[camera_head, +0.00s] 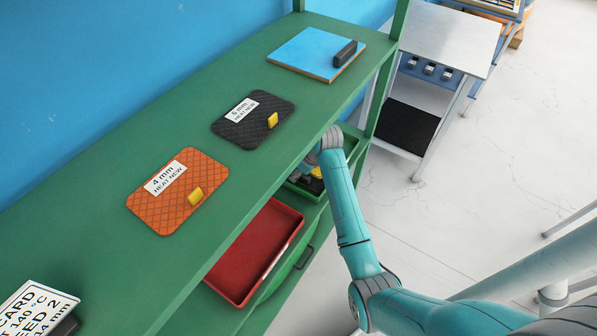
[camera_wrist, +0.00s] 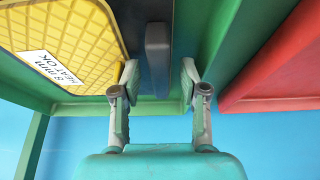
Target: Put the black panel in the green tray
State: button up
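A black panel (camera_head: 242,128) with a white "6 mm HEAT NEW" label and a yellow handle lies flat on the upper green shelf. The green tray (camera_head: 352,142) is below the shelf's right edge, partly hidden by my arm and the shelf. My gripper (camera_wrist: 158,78) is down at the green tray, its fingers spread. A dark grey block (camera_wrist: 157,42) shows between and beyond the fingertips, with gaps on both sides. A yellow panel (camera_wrist: 75,38) labelled "8 mm HEAT OK" lies left of it. A dark surface shows behind the block; I cannot tell what it is.
A red tray (camera_head: 247,262) sits beside the green one, under the shelf. An orange panel (camera_head: 165,213), a blue panel (camera_head: 302,50) with a dark handle and a white card (camera_head: 35,303) lie on the shelf. A metal table (camera_head: 450,35) stands at the back right.

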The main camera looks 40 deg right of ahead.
jog(key=v, duration=0.7)
jog(key=shift+s+r, duration=0.1)
jog(key=shift+r, duration=0.15)
dwell(0.5)
